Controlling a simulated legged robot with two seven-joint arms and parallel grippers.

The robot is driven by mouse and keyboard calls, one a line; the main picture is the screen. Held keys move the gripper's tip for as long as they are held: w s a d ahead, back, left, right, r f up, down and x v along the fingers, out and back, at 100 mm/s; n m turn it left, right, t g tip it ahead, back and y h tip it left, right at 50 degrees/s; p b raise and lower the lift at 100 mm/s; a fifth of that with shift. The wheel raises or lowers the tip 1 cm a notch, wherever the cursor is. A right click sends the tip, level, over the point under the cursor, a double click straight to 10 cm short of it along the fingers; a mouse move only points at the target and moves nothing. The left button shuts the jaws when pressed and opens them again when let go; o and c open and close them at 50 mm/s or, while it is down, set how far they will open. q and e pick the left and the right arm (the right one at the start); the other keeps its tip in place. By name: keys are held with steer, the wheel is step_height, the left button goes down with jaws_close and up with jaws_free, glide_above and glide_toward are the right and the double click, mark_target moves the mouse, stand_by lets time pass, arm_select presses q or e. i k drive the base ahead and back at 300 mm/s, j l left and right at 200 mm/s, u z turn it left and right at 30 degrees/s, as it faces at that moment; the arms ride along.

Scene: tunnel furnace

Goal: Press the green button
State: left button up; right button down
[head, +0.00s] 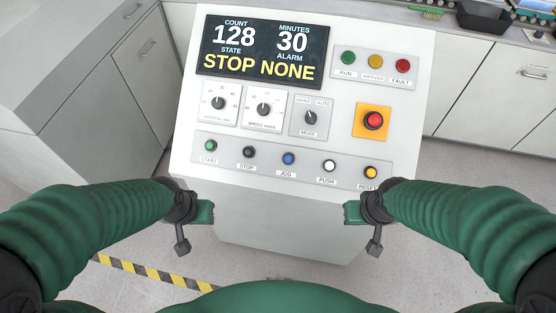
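The green button (211,145), labelled START, sits at the left end of the bottom button row on the white control panel (185,165). My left gripper (203,212) is below and apart from it, near the panel's lower left edge. My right gripper (354,212) is at the panel's lower right, below the yellow RESET button (371,172). Both grippers hold nothing that I can see. Their fingers are too small and foreshortened to tell open from shut.
The row also has black STOP (249,152), blue JOG (288,158) and white PUSH (330,165) buttons. A red emergency button (373,120) sits above RESET. A green RUN lamp (348,58) is at upper right. The display (262,52) reads STOP and NONE. Grey cabinets stand behind.

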mark_target(210, 145)
steer(key=k+j+z, duration=0.1)
steer(key=j, duration=0.35)
steer(key=k+j+z, duration=0.1)
steer(key=k+j, duration=0.15)
steer(key=j, duration=0.15)
steer(key=k+j+z, duration=0.1)
steer(key=j, duration=0.35)
steer(key=k+j+z, duration=0.1)
steer(key=k+j, duration=0.15)
steer(key=j, duration=0.15)
